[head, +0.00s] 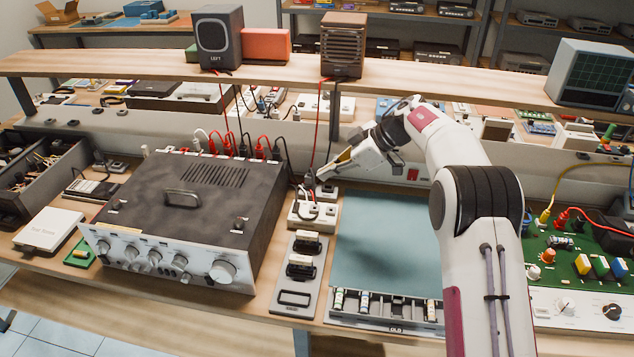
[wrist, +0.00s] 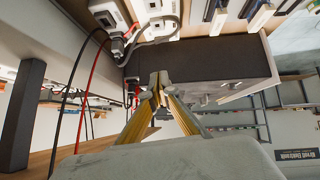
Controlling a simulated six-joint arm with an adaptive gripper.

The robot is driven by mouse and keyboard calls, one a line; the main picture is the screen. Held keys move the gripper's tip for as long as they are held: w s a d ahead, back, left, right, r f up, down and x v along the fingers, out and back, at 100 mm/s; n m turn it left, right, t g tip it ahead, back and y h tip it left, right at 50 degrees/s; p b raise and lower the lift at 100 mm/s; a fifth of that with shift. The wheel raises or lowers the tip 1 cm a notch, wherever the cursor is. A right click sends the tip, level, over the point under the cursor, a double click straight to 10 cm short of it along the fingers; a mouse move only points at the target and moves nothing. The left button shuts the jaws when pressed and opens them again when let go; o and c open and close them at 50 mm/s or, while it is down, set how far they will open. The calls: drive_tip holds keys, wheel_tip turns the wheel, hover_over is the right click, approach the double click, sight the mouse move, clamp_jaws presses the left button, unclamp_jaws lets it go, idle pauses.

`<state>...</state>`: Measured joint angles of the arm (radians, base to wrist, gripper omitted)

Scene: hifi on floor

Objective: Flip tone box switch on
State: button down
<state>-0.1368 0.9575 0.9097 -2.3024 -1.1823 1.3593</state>
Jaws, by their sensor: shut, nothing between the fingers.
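A white box (head: 48,230) with faint lettering that looks like "Test Tones" lies at the left end of the bench. It seems to be the tone box; I cannot make out a switch on it. My gripper (head: 322,176) is shut and empty, far to its right, behind the large amplifier's right rear corner. In the wrist view the closed fingertips (wrist: 157,80) appear in front of the dark amplifier body (wrist: 215,62). I cannot tell whether they touch anything. The tone box is not recognisable in the wrist view.
The silver-fronted amplifier (head: 185,215) stands between my gripper and the white box, with red and black cables at its back. White sockets (head: 314,210) with plugs are just below my gripper. A shelf (head: 280,72) with speakers runs above. The blue-green mat (head: 385,240) is clear.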

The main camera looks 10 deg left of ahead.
hover_over(294, 204)
drive_tip(key=d, duration=0.3)
drive_tip(key=f, duration=0.6)
drive_tip(key=shift+s+f, duration=0.2)
drive_tip(key=shift+f, duration=0.05)
drive_tip(key=f, duration=0.2)
drive_tip(key=shift+w+a+f, duration=0.15)
drive_tip(key=shift+a+f, duration=0.05)
drive_tip(key=shift+f, duration=0.2)
drive_tip(key=shift+w+f, duration=0.1)
drive_tip(key=shift+f, duration=0.6)
drive_tip(key=shift+f, duration=0.15)
drive_tip(key=shift+w+f, duration=0.15)
drive_tip(key=shift+f, duration=0.05)
drive_tip(key=shift+s+r, duration=0.1)
drive_tip(key=shift+s, duration=0.2)
